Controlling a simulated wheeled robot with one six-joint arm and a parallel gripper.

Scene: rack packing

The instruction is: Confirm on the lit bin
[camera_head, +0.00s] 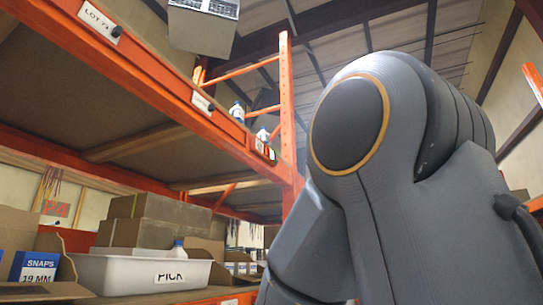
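A small green light (272,155) glows at the far end of the orange shelf beam (160,80), beside a white label (260,146). Two nearer labels on that beam, one reading LOT 73 (99,22) and one (202,103) too small to read, each have a dark round knob and show no light. Which bin the green light belongs to, I cannot tell. My grey arm fills the right side. My gripper is not in view.
Cardboard boxes (160,207) are stacked behind the white bin. A blue SNAPS 19 MM box (35,267) sits in an open carton at lower left. An orange upright (287,110) rises mid-picture. A grey box (203,30) shows at the top.

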